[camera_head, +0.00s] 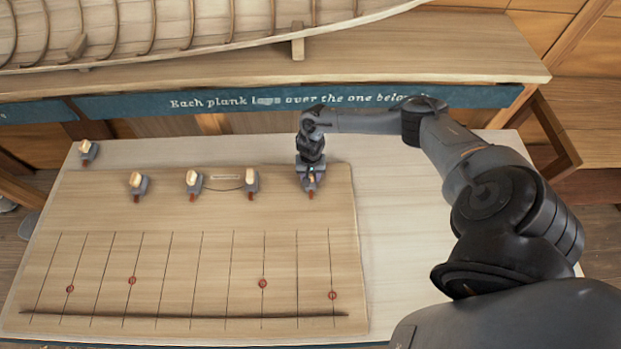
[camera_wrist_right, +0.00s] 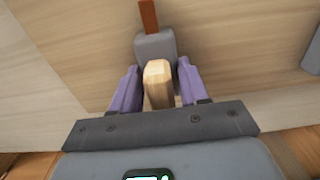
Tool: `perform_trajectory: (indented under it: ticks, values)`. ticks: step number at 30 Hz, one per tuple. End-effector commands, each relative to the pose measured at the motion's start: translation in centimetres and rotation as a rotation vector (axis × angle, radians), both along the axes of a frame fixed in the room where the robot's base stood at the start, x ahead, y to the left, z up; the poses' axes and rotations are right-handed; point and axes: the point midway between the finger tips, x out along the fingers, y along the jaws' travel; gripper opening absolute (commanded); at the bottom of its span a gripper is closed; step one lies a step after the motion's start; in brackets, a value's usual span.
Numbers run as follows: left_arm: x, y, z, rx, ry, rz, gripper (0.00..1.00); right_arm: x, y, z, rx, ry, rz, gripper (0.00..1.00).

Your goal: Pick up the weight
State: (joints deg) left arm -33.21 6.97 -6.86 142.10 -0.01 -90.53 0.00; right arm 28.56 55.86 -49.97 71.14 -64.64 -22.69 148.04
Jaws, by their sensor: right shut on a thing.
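My right gripper (camera_head: 311,178) points down over the top right part of the wooden board. In the right wrist view its two purple fingers (camera_wrist_right: 158,82) are shut on either side of a weight (camera_wrist_right: 154,47). This weight has a grey body, a pale wooden grip and a red-brown tongue at one end. In the head view the gripper hides most of it. I cannot tell whether it touches the board. Other similar weights stand in a row to the left: one (camera_head: 251,182) nearest, then another (camera_head: 193,183) and another (camera_head: 138,186). My left gripper is not in view.
The board (camera_head: 120,215) has thin lines, several red circles and a dark thin strip (camera_head: 190,316) along its lower edge. Another weight (camera_head: 88,151) stands at the table's far left corner. The table (camera_head: 400,250) is bare right of the board. A planked hull (camera_head: 190,30) lies behind.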

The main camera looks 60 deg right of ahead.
Motion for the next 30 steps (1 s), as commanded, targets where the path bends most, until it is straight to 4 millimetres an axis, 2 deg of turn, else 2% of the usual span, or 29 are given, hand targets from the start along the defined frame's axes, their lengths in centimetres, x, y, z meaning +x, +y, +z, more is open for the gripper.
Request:
perform_trajectory:
  ticks: [1, 4, 20, 26, 30]
  values:
    - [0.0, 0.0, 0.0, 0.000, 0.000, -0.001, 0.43, 0.0, 0.0, 0.0, 0.000, 0.000, 0.000, 0.13]
    - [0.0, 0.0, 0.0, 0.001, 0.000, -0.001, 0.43, 0.0, 0.0, 0.0, 0.000, 0.000, 0.000, 0.00]
    - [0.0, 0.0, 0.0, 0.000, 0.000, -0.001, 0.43, 0.1, 0.0, 0.5, 0.001, -0.003, 0.000, 0.00]
    - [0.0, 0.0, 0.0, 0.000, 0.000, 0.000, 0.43, 0.1, -0.1, 1.9, 0.000, -0.004, 0.000, 0.00]
    - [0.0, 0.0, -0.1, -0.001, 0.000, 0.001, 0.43, 0.2, -0.1, 3.7, -0.001, -0.005, 0.001, 0.00]
